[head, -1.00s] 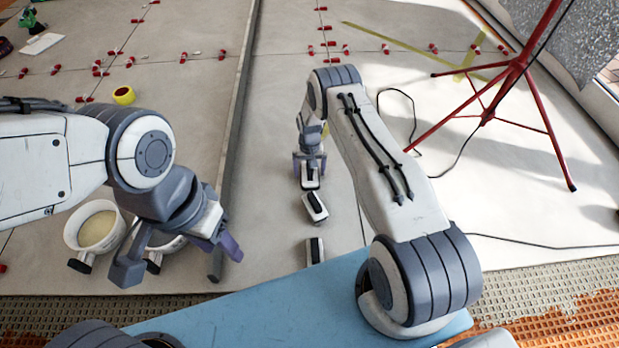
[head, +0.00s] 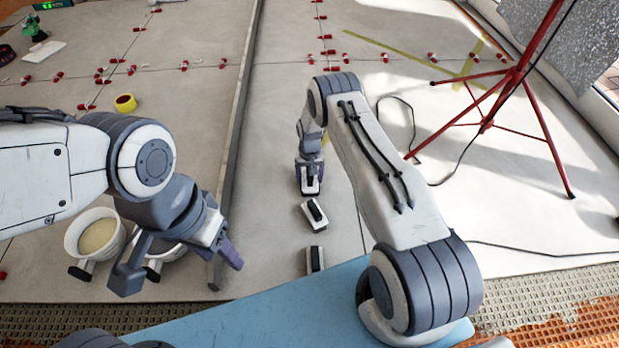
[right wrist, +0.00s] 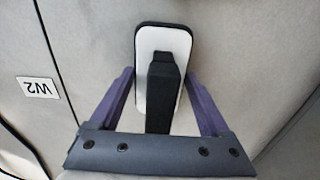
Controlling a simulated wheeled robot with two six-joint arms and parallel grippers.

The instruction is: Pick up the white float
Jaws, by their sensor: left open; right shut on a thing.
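The white float (right wrist: 147,65), a pale plate with a dark rim and a black handle, lies between the purple fingers of my right gripper (right wrist: 160,74) in the right wrist view. My right gripper is shut on it. In the head view my right gripper (head: 309,180) points down over the float (head: 311,188) at floor level, partly hiding it. I cannot tell whether the float is off the floor. My left gripper (head: 178,266) is open and empty at the lower left, in front of the buckets.
Two similar white blocks with black tops, a middle one (head: 315,214) and a nearer one (head: 315,259), lie in line toward me. White buckets (head: 97,237) stand left. A long grey bar (head: 238,125) and a red tripod (head: 515,75) flank the lane.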

